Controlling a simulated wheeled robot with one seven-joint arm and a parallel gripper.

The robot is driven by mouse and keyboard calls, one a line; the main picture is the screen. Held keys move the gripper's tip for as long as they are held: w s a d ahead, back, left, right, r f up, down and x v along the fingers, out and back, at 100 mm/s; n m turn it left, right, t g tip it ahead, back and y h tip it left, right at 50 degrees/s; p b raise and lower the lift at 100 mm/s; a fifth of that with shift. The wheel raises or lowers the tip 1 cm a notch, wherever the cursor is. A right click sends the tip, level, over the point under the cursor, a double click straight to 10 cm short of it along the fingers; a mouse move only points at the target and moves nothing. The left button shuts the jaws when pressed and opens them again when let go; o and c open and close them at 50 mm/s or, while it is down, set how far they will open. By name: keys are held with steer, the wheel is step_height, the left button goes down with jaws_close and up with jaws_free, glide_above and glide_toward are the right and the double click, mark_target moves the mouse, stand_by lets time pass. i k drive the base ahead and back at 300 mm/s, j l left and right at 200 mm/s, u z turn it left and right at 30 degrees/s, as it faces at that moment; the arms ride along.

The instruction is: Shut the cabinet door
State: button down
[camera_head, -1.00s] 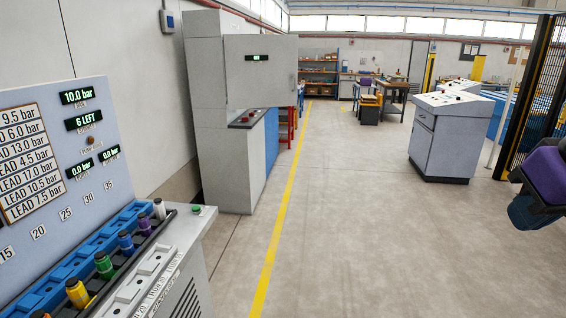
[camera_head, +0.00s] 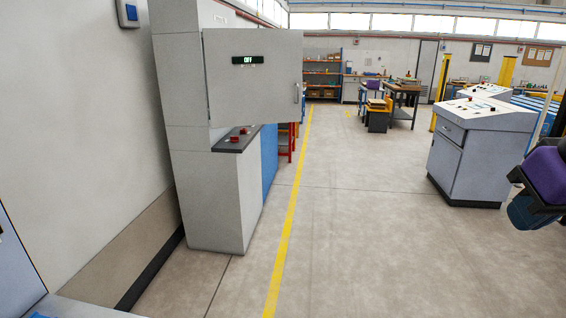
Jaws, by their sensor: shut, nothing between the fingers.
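The cabinet (camera_head: 174,110) is a tall grey unit against the left wall. Its door (camera_head: 250,85) is a light grey panel standing open, swung out from the cabinet toward the aisle. The door bears a small display (camera_head: 249,60) reading "OFF" and an upright handle (camera_head: 297,93) near its right edge. Part of my own arm, purple and dark blue, shows at the right edge, well apart from the door. I cannot make out my gripper's fingers.
A dark ledge (camera_head: 236,140) with red buttons juts out below the door. A yellow line (camera_head: 291,212) runs along the open floor right of the cabinet. A grey console (camera_head: 478,150) stands at right. Workbenches stand at the back.

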mark_target(270, 92)
steer(key=i, duration=1.85)
steer(key=i+l+u, duration=0.15)
steer(key=i, duration=0.6)
steer(key=i+l+u, duration=0.15)
steer(key=i, duration=0.55)
